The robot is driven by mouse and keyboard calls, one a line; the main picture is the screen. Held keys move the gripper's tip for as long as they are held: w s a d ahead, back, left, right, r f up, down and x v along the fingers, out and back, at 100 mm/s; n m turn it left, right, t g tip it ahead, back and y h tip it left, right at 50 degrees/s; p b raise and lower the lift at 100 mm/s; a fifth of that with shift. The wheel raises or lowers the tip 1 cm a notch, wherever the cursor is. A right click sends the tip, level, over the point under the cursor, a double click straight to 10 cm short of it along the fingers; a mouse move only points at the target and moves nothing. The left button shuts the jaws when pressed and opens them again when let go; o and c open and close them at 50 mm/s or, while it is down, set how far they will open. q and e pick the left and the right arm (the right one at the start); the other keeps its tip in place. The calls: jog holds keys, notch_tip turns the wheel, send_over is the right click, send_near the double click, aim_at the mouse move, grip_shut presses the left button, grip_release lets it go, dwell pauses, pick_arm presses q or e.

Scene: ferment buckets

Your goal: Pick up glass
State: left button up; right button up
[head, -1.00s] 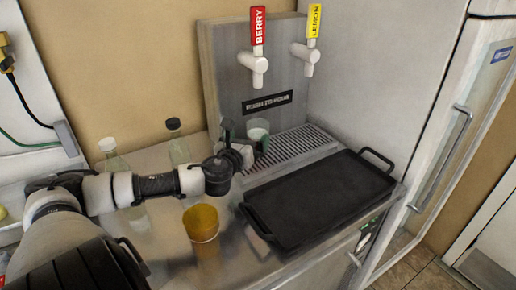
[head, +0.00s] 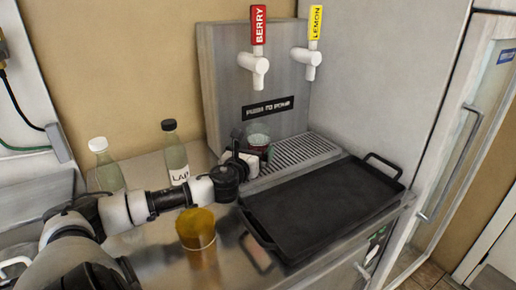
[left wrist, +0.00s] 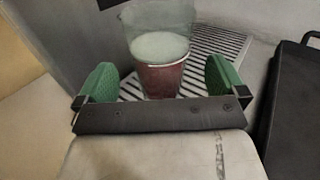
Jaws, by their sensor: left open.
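The glass (left wrist: 162,62) is clear, with a dark red drink and a pale top inside. It stands upright on the slatted drip tray (left wrist: 215,52) and also shows in the head view (head: 258,138), partly covered by my gripper. My left gripper (left wrist: 163,80) is open, with one green finger pad on each side of the glass. A gap shows on both sides in the left wrist view, so the pads look apart from it. In the head view my left gripper (head: 252,153) reaches the glass from the front left. My right gripper is out of view.
The dispenser has a red BERRY tap (head: 259,50) and a yellow LEMON tap (head: 314,45). A black tray (head: 322,208) lies to the right. An amber cup (head: 197,229) stands near my arm. Two bottles, one white-capped (head: 104,165) and one dark-capped (head: 174,155), stand left.

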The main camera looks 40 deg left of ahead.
aim_at(254, 147)
pick_arm(q)
jog(key=shift+x, duration=1.85)
jog(key=shift+r, duration=0.1)
jog(key=shift+c, duration=0.5)
jog(key=c, duration=0.9)
jog(key=shift+r, duration=0.1)
jog(key=c, duration=0.3)
jog(key=shift+c, duration=0.2)
